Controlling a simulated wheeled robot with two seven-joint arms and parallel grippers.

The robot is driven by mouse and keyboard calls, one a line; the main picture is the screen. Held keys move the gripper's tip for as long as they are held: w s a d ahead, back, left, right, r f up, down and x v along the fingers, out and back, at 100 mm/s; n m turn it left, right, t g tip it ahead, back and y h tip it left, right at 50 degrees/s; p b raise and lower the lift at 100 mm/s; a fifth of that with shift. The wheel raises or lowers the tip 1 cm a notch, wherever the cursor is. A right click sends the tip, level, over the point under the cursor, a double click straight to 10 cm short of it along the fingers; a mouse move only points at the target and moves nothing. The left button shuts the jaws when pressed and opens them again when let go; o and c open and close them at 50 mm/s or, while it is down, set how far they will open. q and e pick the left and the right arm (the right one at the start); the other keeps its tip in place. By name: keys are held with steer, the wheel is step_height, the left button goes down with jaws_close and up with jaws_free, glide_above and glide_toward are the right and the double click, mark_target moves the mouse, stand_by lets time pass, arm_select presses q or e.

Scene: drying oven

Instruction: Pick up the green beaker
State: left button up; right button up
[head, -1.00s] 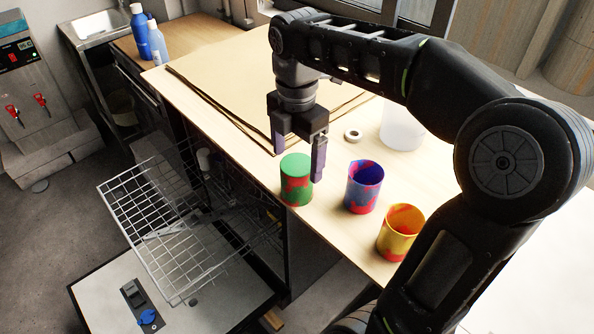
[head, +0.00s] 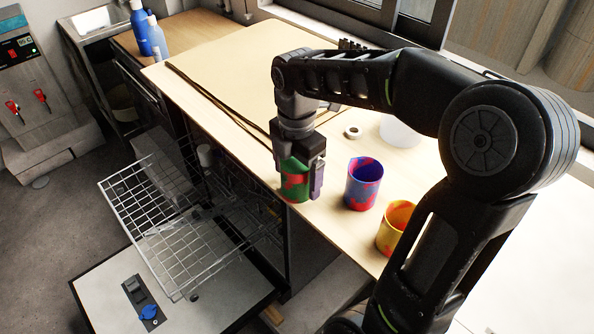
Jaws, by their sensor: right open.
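The green beaker (head: 294,186), with red patches, stands upright at the front edge of the wooden counter. My right gripper (head: 298,180) points down over it, lowered so that its fingers are on either side of the beaker. The right finger shows beside the beaker's right wall; the other finger is mostly hidden. The gripper is open, and I cannot tell whether a finger touches the wall. My left gripper is not in view.
A blue and red beaker (head: 363,184) stands close to the right, and a yellow and red beaker (head: 395,228) is farther right under my arm. A tape roll (head: 353,131) and a white container (head: 400,132) lie behind. An open dishwasher rack (head: 170,235) is below left.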

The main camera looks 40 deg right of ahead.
steer(key=shift+f, duration=0.6)
steer(key=shift+c, duration=0.5)
steer(key=c, duration=1.5)
steer(key=shift+o, duration=0.2)
step_height(320, 180, up, 10)
steer(key=shift+r+p, duration=0.1)
steer(key=shift+p, duration=0.35)
